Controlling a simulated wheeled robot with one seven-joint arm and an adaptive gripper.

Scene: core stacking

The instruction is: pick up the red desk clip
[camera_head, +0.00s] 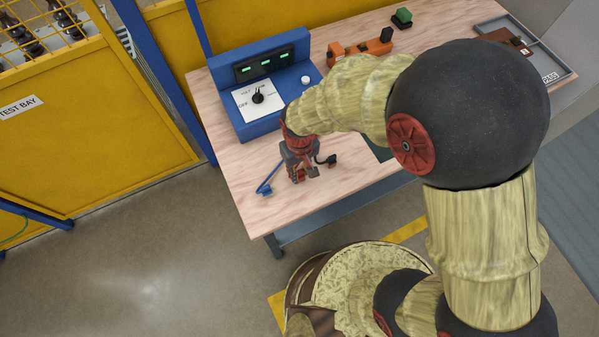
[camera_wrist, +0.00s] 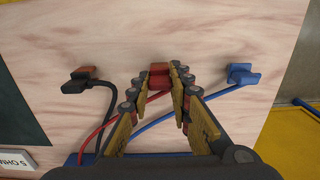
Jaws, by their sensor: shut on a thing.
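The red desk clip (camera_wrist: 159,77) sits between the fingertips of my gripper (camera_wrist: 158,68) in the wrist view, with a red lead running from it. In the head view my gripper (camera_head: 299,176) points down at the table's front part, and a bit of red (camera_head: 301,175) shows at its fingertips. My gripper is shut on the red clip. The fingers cover part of the clip in both views. I cannot tell whether the clip is clear of the tabletop.
A blue meter box (camera_head: 265,88) stands behind on the wooden table (camera_head: 240,165). An orange object (camera_head: 362,47), a green block (camera_head: 402,17) and a grey tray (camera_head: 552,66) are farther back.

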